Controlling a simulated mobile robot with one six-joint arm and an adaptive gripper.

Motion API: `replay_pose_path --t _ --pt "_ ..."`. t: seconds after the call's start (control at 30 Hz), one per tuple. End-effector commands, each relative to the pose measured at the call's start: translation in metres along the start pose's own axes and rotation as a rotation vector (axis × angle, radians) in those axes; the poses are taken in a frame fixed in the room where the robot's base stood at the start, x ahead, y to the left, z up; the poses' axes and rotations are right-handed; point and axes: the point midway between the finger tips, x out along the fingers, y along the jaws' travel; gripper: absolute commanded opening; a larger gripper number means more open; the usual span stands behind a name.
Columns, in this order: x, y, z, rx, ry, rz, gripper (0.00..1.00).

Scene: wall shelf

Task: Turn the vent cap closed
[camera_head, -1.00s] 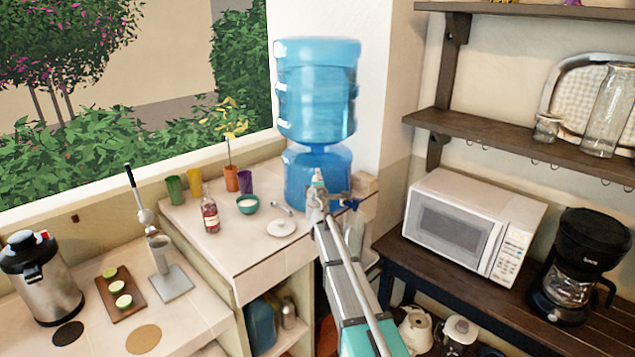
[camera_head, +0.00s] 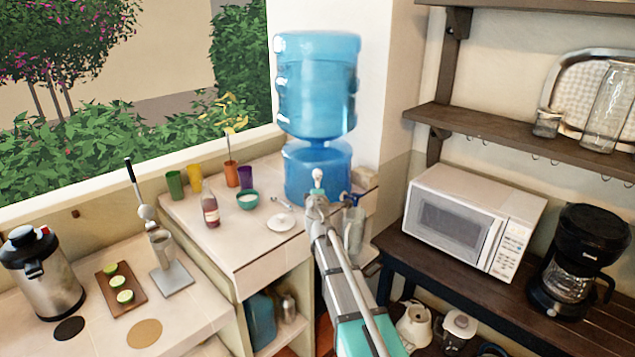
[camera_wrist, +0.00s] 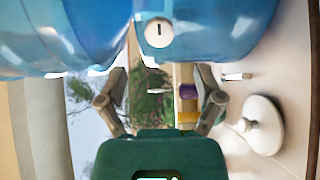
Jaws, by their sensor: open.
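The vent cap (camera_wrist: 159,32), a small white disc with a dark slot mark, sits on the blue water bottle (camera_wrist: 215,18) in the wrist view. The mark runs up and down in that picture. A small white knob that looks like the cap (camera_head: 318,174) shows in the head view, on the lower part of the blue dispenser (camera_head: 318,105), just above my gripper (camera_head: 318,203). In the wrist view my gripper (camera_wrist: 160,98) is open and empty, its fingers spread left and right below the cap. The cap appears apart from both fingers.
A white lid (camera_head: 281,222), teal bowl (camera_head: 247,200) and sauce bottle (camera_head: 210,208) are on the counter (camera_head: 255,245) left of my gripper. A clear jug (camera_head: 354,232) is close on its right. A microwave (camera_head: 470,220) stands farther right.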

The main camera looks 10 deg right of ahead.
Motion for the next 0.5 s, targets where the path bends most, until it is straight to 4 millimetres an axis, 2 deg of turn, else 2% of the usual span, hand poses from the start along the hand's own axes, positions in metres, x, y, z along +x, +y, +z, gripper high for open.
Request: replay_pose_path --t 0.03,0.2,0.5 --pt "-0.012 0.0 0.001 0.0 0.001 0.0 0.85" --pt "-0.031 0.0 0.0 0.0 0.001 0.0 0.85" --pt "-0.041 0.0 0.0 0.0 0.0 0.0 0.85"
